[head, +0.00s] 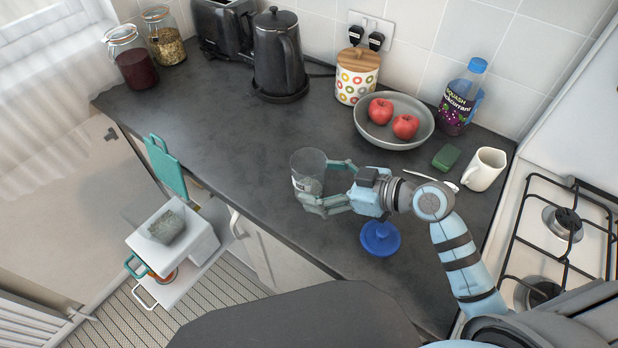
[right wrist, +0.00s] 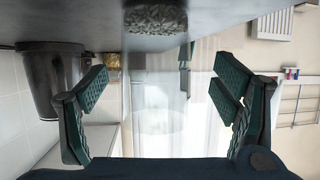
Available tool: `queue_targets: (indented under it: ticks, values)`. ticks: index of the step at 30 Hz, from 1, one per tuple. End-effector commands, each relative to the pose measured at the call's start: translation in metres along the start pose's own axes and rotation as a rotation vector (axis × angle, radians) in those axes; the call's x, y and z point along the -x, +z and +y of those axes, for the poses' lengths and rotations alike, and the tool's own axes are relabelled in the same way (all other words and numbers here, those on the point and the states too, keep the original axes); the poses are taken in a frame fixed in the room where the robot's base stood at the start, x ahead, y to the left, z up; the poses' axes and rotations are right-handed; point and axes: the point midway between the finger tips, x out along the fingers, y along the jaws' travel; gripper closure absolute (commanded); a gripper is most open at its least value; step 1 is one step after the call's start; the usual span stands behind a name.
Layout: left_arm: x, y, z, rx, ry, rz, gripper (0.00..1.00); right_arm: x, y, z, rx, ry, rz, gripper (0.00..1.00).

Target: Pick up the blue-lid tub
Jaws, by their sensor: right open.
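A clear, open-topped tub (head: 307,165) stands upright on the dark counter near its front edge, with greyish contents low inside. No lid is on it. My left gripper is not in view.
Behind the tub are a grey bowl (head: 362,128) with two red apples, a patterned canister (head: 355,84) and a dark kettle (head: 278,60). A squash bottle (head: 458,100), green sponge (head: 446,157) and white mug (head: 484,169) stand right, beside the hob (head: 560,235). The counter left of the tub is clear.

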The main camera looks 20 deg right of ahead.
Motion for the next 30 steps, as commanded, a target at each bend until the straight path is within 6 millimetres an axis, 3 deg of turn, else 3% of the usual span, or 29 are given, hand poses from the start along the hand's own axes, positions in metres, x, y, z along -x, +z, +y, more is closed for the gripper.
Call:
queue_targets:
  ticks: [6, 13, 27, 30]
  values:
    - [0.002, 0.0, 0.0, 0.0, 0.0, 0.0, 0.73, -0.037, 0.002, 0.004, -0.003, 0.001, 0.003, 0.19]
    - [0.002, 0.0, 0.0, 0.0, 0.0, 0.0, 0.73, -0.04, 0.002, 0.004, -0.001, 0.001, 0.001, 0.2]
    - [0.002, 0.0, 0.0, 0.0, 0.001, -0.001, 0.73, -0.039, 0.002, 0.004, -0.001, 0.001, 0.001, 0.96]
    - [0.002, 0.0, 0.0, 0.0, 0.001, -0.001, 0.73, -0.039, 0.001, 0.004, 0.0, 0.002, 0.004, 1.0]
